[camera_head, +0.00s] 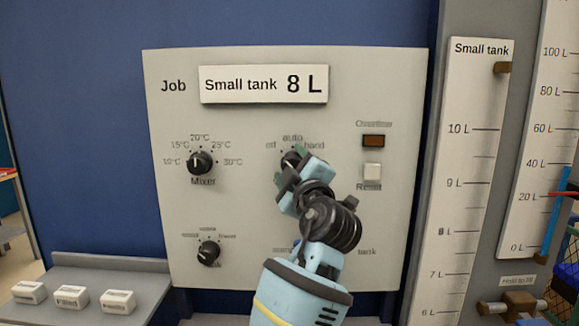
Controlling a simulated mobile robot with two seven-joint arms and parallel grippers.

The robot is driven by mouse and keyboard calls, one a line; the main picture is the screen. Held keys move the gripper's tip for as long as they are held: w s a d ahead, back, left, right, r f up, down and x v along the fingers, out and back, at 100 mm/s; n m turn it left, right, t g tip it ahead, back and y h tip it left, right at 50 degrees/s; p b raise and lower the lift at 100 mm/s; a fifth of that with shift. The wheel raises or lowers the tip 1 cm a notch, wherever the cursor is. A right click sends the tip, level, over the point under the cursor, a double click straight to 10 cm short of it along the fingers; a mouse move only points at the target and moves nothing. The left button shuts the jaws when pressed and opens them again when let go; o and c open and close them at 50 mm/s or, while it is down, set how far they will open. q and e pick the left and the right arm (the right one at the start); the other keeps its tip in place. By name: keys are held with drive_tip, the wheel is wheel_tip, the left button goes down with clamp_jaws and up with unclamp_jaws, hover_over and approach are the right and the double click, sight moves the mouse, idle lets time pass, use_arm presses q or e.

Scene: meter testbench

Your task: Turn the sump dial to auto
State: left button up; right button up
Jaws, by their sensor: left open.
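A black dial (290,159) sits on the grey panel (370,90), with "off", "auto" and "hand" marks around its top. Its name label is hidden behind my arm. My left gripper (291,166) is open at this dial, its fingertips on either side of the knob and partly covering it. I cannot tell whether the fingers touch the knob or which mark it points to. My right gripper is not in view.
The mixer dial (200,162) is to the left and another dial (208,253) is below it. A brown overtime lamp (373,141) and a white reset button (372,171) are on the right. My arm hides the panel's lower middle. Small labelled blocks (72,297) lie on a shelf at lower left.

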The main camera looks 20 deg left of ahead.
use_arm(q)
drive_tip(key=shift+d, duration=0.1)
drive_tip(key=shift+c, duration=1.3)
drive_tip(key=c, duration=0.7)
